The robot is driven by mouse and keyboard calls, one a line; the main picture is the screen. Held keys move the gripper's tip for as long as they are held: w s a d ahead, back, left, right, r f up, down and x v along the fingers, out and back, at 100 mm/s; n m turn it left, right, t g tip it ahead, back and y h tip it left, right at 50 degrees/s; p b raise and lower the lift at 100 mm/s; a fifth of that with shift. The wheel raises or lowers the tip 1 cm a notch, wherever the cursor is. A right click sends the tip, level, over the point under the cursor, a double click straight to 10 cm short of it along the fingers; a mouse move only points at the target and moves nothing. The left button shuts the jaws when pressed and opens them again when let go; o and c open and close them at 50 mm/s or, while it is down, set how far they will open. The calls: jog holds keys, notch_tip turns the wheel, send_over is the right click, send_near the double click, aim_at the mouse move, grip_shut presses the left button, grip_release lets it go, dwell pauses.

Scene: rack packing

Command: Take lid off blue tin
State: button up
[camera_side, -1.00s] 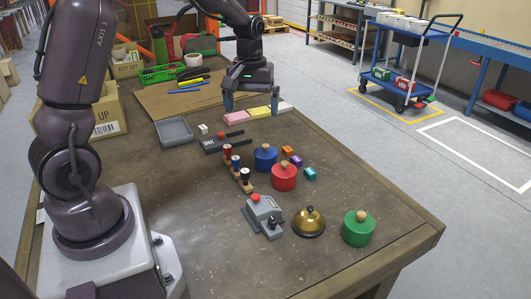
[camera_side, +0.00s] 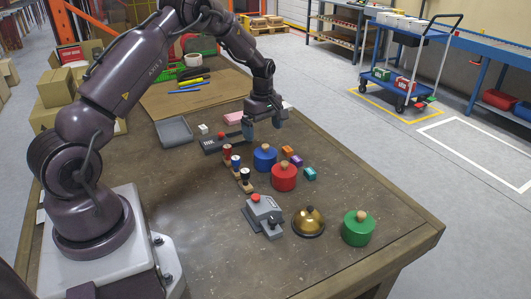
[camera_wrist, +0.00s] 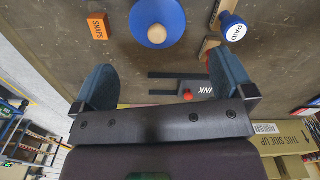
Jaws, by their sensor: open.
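The blue tin (camera_side: 264,160) stands upright on the workbench with its blue lid on and a round wooden knob on top. It also shows from above in the wrist view (camera_wrist: 150,32), beyond my fingertips and between their lines. My gripper (camera_side: 264,129) is open and empty, above and behind the blue tin in the side view and apart from it. In the wrist view its two dark blue fingers (camera_wrist: 164,80) are spread wide. A red tin (camera_side: 284,179) and a green tin (camera_side: 358,231), each with a wooden knob, stand nearer the front.
Wooden-handled stamps (camera_side: 236,168) stand left of the blue tin. Small orange, purple and teal blocks (camera_side: 297,161) lie on its right. An ink pad (camera_side: 220,143), a grey device (camera_side: 264,217) and a brass bell (camera_side: 309,222) are on the bench. The right bench edge is clear.

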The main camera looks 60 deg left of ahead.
aim_at(264, 146)
notch_tip(264, 146, down, 7)
jog(key=shift+w+d+r, duration=0.1)
jog(key=shift+d+r, duration=0.05)
jog(key=shift+r, duration=0.05)
dwell(0.3)
jog(key=c, duration=0.9)
